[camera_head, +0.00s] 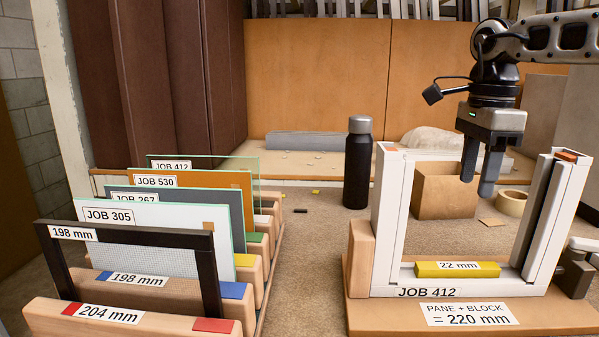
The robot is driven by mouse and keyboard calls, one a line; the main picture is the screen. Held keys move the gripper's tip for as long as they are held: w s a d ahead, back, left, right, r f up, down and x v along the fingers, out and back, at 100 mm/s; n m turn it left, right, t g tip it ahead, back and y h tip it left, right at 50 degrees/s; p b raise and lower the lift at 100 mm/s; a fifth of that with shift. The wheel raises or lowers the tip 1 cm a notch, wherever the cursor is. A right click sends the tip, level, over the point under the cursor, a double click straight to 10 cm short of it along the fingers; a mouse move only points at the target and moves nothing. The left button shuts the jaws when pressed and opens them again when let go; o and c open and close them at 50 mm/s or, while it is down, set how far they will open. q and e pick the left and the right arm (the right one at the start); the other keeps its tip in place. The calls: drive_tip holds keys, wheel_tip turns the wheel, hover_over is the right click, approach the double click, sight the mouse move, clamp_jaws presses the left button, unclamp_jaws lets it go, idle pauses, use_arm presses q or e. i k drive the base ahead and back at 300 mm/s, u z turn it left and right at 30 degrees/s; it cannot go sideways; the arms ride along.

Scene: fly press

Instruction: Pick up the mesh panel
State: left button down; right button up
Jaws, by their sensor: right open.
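The mesh panel (150,259) has a dark brown frame around grey mesh and a "198 mm" label at its top left corner. It stands upright near the front of the wooden rack at the left, behind the "204 mm" block. My right gripper (479,182) hangs open and empty, fingers down, over the white frame fixture at the right, far from the panel. Its fingers show apart in front of the cardboard box. My left gripper is out of view.
Behind the panel stand several upright panes marked JOB 305 (150,215), 267, 530 and 412. A white frame (391,207) with a yellow "22 mm" block (457,269) stands on a wooden base. A black bottle (358,165) stands between. The middle of the bench is mostly clear.

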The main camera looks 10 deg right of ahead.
sight(170, 271)
drive_tip(key=k, duration=1)
